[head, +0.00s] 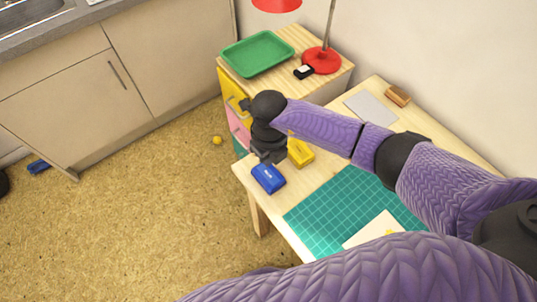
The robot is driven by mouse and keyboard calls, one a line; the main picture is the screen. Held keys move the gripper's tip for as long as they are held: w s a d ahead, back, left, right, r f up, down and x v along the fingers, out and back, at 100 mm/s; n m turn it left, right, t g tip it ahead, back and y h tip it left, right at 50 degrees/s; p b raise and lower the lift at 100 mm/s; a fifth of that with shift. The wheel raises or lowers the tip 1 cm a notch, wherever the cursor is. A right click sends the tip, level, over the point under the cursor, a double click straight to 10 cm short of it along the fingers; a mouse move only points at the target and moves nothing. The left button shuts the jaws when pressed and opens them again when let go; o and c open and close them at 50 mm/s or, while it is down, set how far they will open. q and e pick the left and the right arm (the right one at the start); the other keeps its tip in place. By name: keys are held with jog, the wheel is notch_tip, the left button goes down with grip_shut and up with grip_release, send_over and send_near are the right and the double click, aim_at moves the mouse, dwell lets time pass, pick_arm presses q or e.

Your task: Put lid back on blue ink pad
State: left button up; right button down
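A blue ink pad (268,178) with a small white label lies on the wooden table (249,205) near its left corner. Whether this is the pad, its lid or both together I cannot tell. My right gripper (268,156) points down just behind the blue ink pad, close to it or touching it. Its fingers are small and dark, so I cannot tell if they are open. A yellow ink pad (300,152) lies right of the gripper, partly hidden by my arm. My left gripper is out of view.
A blue object (38,167) and a small yellow ball (216,140) lie on the floor. A green cutting mat (330,210) bears a pale sheet (366,230). Behind are a drawer cabinet with a green tray (257,53) and a red lamp (322,61).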

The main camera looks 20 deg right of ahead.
aim_at(268, 174)
jog(key=shift+f+b, duration=1.2)
jog(key=shift+f, duration=0.4)
jog(key=shift+f+b, duration=1.05)
jog(key=shift+f, duration=0.35)
jog(key=shift+r, duration=0.1)
jog(key=shift+r+p, duration=0.6)
notch_tip(268, 174, up, 2)
jog(key=shift+r+p, duration=0.1)
jog(key=shift+p, duration=0.85)
jog(key=shift+r+p, duration=0.3)
jog(key=shift+r, duration=0.05)
notch_tip(268, 174, up, 3)
jog(key=p, duration=0.2)
jog(key=shift+p, duration=0.35)
jog(key=shift+f, duration=0.1)
